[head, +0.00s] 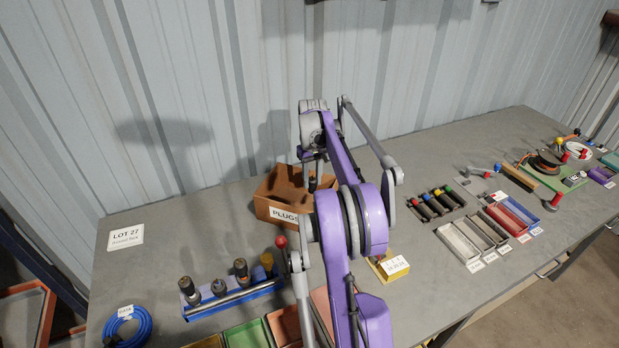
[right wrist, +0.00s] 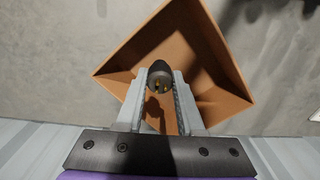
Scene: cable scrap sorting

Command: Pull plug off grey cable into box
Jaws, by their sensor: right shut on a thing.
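The orange-brown box labelled PLUGS (head: 275,212) stands on the bench near the wall. My right gripper (head: 312,172) hangs over the box, mostly in front of its opening. It is shut on a dark plug (head: 312,185). In the right wrist view the plug (right wrist: 159,70) sits between the fingertips (right wrist: 160,80), its brass pins showing, with the open box (right wrist: 222,62) below. No cable shows attached to this plug. I cannot pick out a grey cable. My left gripper is not in view.
A blue rack (head: 232,299) with several upright plugs stands left of my right arm. A blue cable coil (head: 127,326) lies at the front left. Coloured trays (head: 287,322) lie in front. Scrap trays (head: 512,216) and dark cylinders (head: 436,203) are at the right.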

